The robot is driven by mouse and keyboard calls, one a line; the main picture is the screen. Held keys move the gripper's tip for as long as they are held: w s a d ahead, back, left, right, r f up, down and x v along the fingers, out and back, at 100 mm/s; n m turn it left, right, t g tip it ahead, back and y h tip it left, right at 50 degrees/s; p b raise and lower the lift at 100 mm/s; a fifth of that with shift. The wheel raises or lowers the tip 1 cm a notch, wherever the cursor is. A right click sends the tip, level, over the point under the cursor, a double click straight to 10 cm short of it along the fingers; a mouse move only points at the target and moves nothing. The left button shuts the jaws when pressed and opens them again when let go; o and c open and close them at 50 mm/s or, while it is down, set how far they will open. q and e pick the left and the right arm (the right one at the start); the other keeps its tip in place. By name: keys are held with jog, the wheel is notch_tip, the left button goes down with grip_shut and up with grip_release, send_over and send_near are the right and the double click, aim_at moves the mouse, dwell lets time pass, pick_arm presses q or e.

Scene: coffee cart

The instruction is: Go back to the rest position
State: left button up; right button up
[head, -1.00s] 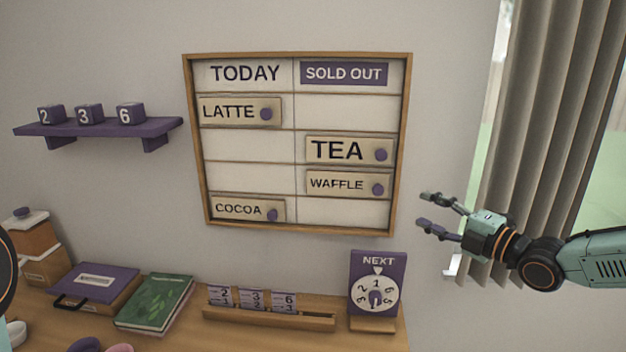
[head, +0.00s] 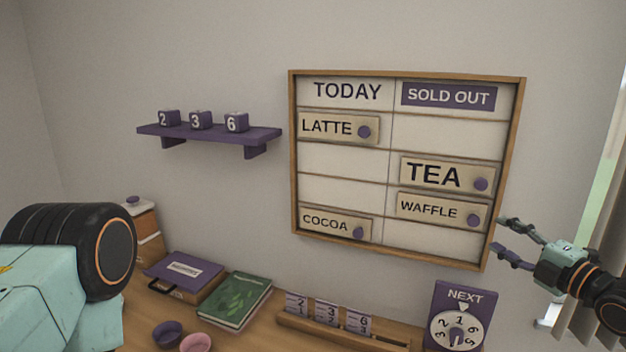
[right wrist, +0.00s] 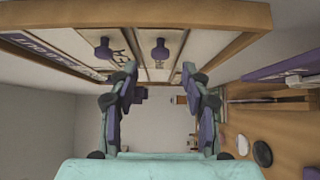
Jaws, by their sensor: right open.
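My right gripper (head: 516,243) is open and empty, at the lower right edge of the menu board (head: 292,160) in the head view. In the right wrist view its two fingers (right wrist: 158,85) stand apart with nothing between them, and the board's wooden frame (right wrist: 225,50) is above them. The board holds LATTE (head: 327,127) and COCOA (head: 325,222) plates under TODAY, and TEA (head: 433,174) and WAFFLE (head: 428,209) plates under SOLD OUT. At the left of the head view, part of my left arm shows; its gripper is out of frame.
The NEXT dial (head: 462,297) stands on the counter below my right gripper. A card rack (head: 300,325), a green book (head: 235,300), a purple case (head: 186,270) and two bowls are further left. A purple shelf (head: 210,134) carries number cubes. A curtain (head: 606,240) hangs at right.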

jog(key=shift+x, duration=2.65)
jog(key=shift+s, duration=0.1)
jog(key=v, duration=1)
jog(key=shift+s+d, duration=0.2)
jog(key=shift+s, duration=0.15)
